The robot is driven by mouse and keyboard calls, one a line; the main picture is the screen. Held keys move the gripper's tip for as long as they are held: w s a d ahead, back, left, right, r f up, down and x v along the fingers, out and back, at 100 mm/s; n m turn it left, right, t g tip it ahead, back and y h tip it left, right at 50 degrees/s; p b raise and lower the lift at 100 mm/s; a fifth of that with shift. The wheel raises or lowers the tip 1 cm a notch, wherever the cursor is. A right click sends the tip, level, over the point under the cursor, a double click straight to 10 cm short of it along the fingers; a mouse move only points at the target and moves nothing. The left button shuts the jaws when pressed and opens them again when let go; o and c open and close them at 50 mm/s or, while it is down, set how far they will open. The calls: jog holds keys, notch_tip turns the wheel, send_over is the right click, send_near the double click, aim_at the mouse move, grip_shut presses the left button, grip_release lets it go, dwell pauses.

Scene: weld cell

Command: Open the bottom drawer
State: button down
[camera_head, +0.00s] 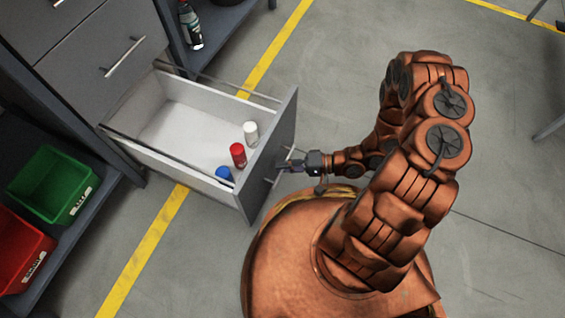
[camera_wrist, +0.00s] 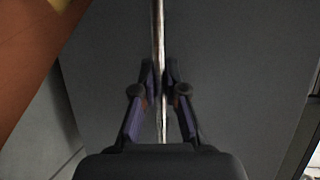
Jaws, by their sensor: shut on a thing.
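The bottom drawer (camera_head: 270,150) is pulled well out of the grey cabinet, and its white inside shows in the head view. Its bar handle (camera_head: 291,153) is on the front panel, partly hidden by my gripper. In the wrist view the handle (camera_wrist: 158,40) runs upright between the fingers, with the grey drawer front (camera_wrist: 230,70) behind it. My gripper (camera_head: 290,165) is at the drawer front. In the wrist view my gripper (camera_wrist: 160,88) is shut on the handle, one finger on each side.
A white can (camera_head: 250,133), a red can (camera_head: 238,155) and a blue can (camera_head: 224,174) are in the drawer. A closed drawer's handle (camera_head: 125,57) is above. Green (camera_head: 55,187) and red (camera_head: 22,250) bins sit on a low shelf at left. Floor right of my arm is clear.

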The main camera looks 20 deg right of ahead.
dwell(0.3)
jog(key=c, duration=1.2)
grip_release()
jog(key=shift+d, duration=0.15)
jog(key=v, duration=1.1)
jog(key=shift+s+d, duration=0.2)
jog(key=shift+d, duration=0.15)
jog(key=shift+r, duration=0.15)
